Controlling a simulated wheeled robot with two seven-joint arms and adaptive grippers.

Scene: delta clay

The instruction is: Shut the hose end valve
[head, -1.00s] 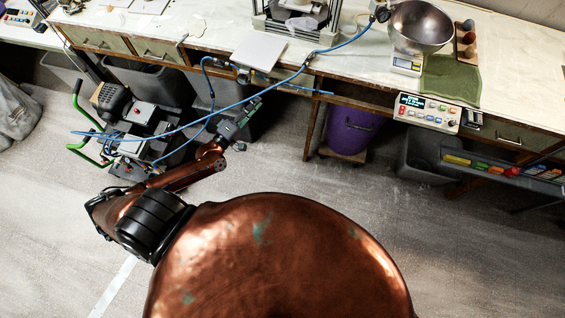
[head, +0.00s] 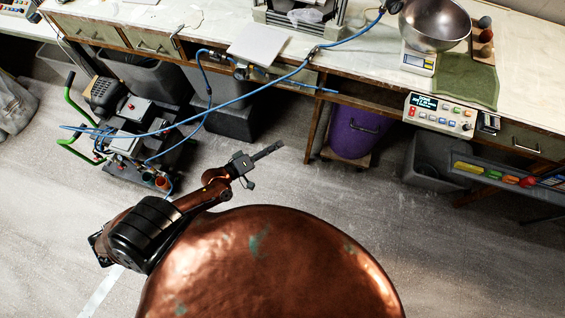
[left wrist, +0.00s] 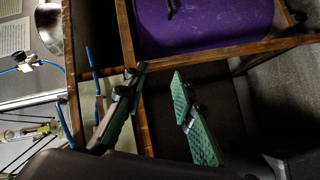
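A blue hose (head: 235,101) runs from the wheeled compressor (head: 135,125) up to the bench's front edge. A small fitting (head: 240,71), possibly the hose end valve, sits at that edge near a white plate; its handle position is too small to tell. Another dark fitting (head: 393,6) is on the hose near the bowl. It seems to show in the left wrist view as a hose fitting (left wrist: 25,66). My left gripper (head: 263,157) is over the floor in front of the bench, apart from the hose. In the wrist view its green-padded fingers (left wrist: 158,110) are spread and empty. My right gripper is not seen.
The bench (head: 365,70) crosses the back. A purple bin (head: 352,135) and a grey bin (head: 432,165) stand below it. A control box (head: 440,114) and a rack (head: 510,178) are at its front right. The floor between me and the bench is clear.

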